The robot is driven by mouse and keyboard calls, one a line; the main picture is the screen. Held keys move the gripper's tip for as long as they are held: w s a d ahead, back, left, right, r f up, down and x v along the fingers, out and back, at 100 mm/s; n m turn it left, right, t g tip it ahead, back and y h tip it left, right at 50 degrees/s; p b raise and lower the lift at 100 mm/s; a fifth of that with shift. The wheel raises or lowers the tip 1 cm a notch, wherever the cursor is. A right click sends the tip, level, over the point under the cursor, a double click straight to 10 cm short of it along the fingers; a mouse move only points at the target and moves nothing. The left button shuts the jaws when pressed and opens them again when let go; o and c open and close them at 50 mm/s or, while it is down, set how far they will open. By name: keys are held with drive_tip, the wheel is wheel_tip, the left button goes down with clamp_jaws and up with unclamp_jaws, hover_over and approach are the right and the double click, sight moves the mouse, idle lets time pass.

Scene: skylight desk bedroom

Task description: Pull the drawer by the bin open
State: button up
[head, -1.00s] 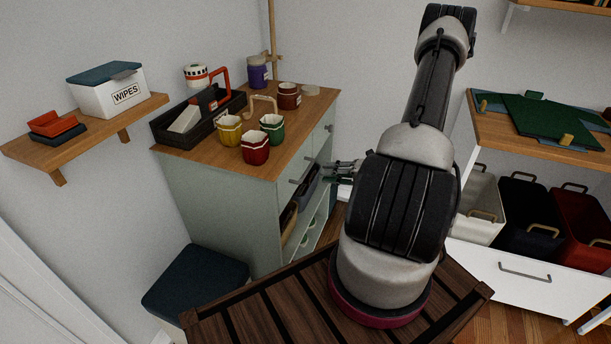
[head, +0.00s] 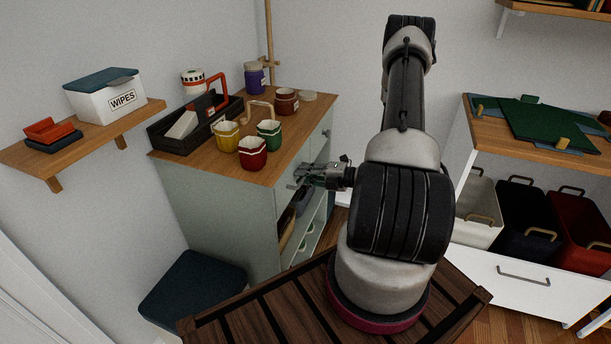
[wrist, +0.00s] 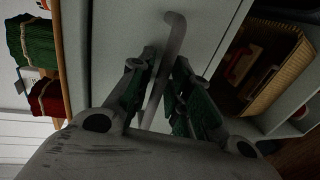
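The grey-green cabinet (head: 215,210) has an upper drawer front (wrist: 210,25) that looks flush. Its bar handle (wrist: 172,40) runs between the fingers of my gripper (wrist: 165,58) in the wrist view. The fingers stand apart on both sides of the handle, with a visible gap on the left. In the head view my gripper (head: 302,174) is at the cabinet's front, and it hides most of that handle. A dark-lidded bin (head: 195,288) stands on the floor beside the cabinet.
Yellow, red and green cups (head: 253,152) and a black caddy (head: 180,145) stand on the cabinet top. Open shelves with a basket (wrist: 270,75) lie below the drawer. At right, a white unit has a handled drawer (head: 500,285) under several bins.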

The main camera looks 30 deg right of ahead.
drive_tip(key=shift+c, duration=0.2)
clamp_jaws()
drive_tip(key=f+v, duration=0.2)
drive_tip(key=v, duration=1.1)
drive_tip(key=s+f+v, duration=0.1)
drive_tip(key=f+v, duration=0.2)
drive_tip(key=v, duration=1)
drive_tip(key=shift+d+f, duration=0.3)
drive_tip(key=shift+d, duration=0.05)
drive_tip(key=shift+o, duration=0.2)
unclamp_jaws()
